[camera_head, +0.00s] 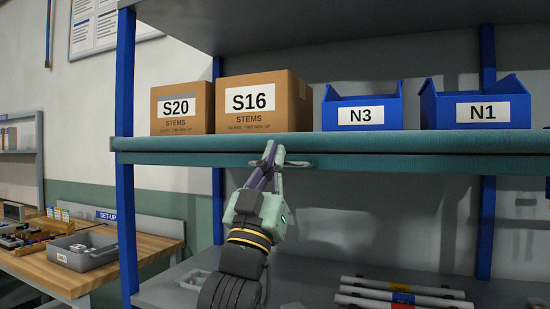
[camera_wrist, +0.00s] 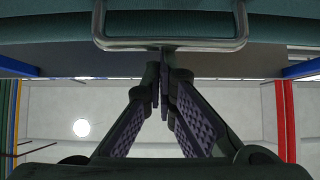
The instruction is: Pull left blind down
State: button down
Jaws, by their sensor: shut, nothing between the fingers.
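The blind is rolled up, with its teal bar (camera_head: 400,158) running along the front edge of the shelf. A grey metal loop handle (camera_head: 298,164) sticks out from the bar's lower side; it also shows in the wrist view (camera_wrist: 240,22), across the top. Nothing is between the fingers. I cannot tell whether the fingertips touch the rail.
Cardboard boxes S20 (camera_head: 181,107) and S16 (camera_head: 262,102) and blue bins N3 (camera_head: 362,113) and N1 (camera_head: 476,112) stand on the shelf. A blue post (camera_head: 125,160) is at left. Wrapped tubes (camera_head: 400,291) lie below. A wooden bench (camera_head: 80,265) stands at left.

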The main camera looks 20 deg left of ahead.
notch_tip(320, 180, down, 41)
jog(key=b, duration=3.3)
jog(key=shift+w, duration=0.1)
